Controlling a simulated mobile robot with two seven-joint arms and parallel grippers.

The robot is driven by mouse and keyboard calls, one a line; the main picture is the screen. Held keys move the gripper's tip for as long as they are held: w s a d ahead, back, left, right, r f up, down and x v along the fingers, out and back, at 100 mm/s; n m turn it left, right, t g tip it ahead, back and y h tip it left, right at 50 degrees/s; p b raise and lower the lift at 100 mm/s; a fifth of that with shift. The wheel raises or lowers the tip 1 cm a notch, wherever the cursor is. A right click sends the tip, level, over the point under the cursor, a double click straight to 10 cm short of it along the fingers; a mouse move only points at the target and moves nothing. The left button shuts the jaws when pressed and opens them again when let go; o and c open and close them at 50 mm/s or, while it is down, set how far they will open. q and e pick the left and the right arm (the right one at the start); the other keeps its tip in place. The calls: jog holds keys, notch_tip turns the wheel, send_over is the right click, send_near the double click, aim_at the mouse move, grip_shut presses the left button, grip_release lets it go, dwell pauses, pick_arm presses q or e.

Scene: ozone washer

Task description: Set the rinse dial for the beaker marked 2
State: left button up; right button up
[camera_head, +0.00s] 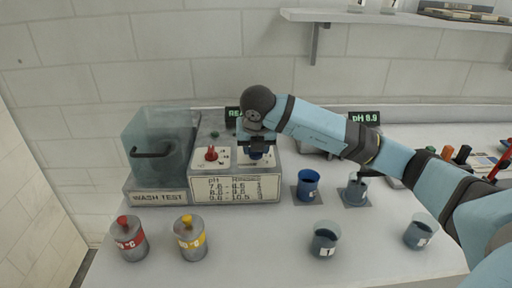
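The washer's control box (278,197) stands left of centre, with a red dial (211,154) and a blue dial (257,156) on white plates on its sloped top. My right gripper (256,148) reaches down over the blue dial and hides much of it. I cannot tell whether its fingers are shut on the dial or only around it. A chart (236,189) on the front lists pH ranges against rinses in small print. Grey-blue beakers (325,239) and (420,232) stand in front; the first seems marked 1. A pH display (364,118) reads about 8.8 or 8.9. My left gripper is out of view.
A clear wash tank (155,146) labelled "WASH TEST" adjoins the box. Red-capped (129,241) and yellow-capped (190,240) canisters stand front left.

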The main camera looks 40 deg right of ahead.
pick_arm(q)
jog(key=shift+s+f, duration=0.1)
pick_arm(e)
jog(key=shift+r, duration=0.1)
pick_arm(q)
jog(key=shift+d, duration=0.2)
pick_arm(e)
jog(key=o, duration=0.9)
pick_arm(q)
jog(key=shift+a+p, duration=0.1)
jog(key=shift+p, duration=0.55)
pick_arm(e)
jog(key=v, duration=1.3)
jog(key=shift+a+r, duration=0.1)
jog(key=shift+r, duration=0.3)
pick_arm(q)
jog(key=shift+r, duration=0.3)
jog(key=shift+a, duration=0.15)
pick_arm(e)
jog(key=shift+f, duration=0.1)
